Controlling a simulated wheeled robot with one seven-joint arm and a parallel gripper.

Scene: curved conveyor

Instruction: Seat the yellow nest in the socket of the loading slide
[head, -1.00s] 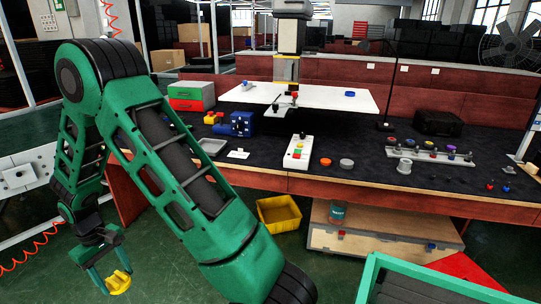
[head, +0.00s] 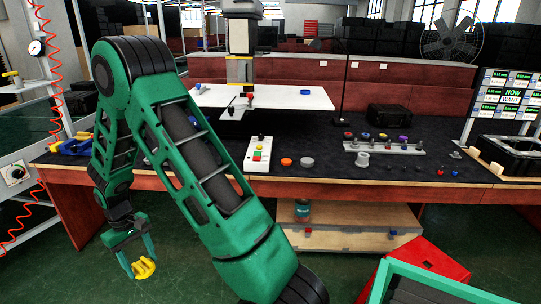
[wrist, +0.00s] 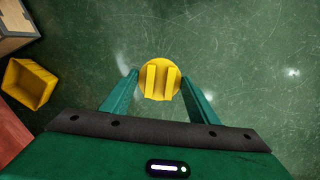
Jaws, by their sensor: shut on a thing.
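The yellow nest (head: 144,268) is a round piece with two raised parallel bars. My gripper (head: 139,262) is shut on it, low over the green floor and in front of the bench. In the wrist view the nest (wrist: 160,79) sits between the fingertips of my gripper (wrist: 160,84), bars facing the camera. A press (head: 240,45) with a white plate (head: 300,97) stands on the bench, with a dark part (head: 233,113) at its front. I cannot tell which part is the loading slide, and its socket does not show clearly.
The dark-topped bench (head: 330,178) carries a button box (head: 258,154) and a rack of coloured knobs (head: 385,147). A wooden crate (head: 350,235) and red box (head: 428,262) stand low in front. A yellow bin (wrist: 30,83) is on the floor. Floor under my gripper is clear.

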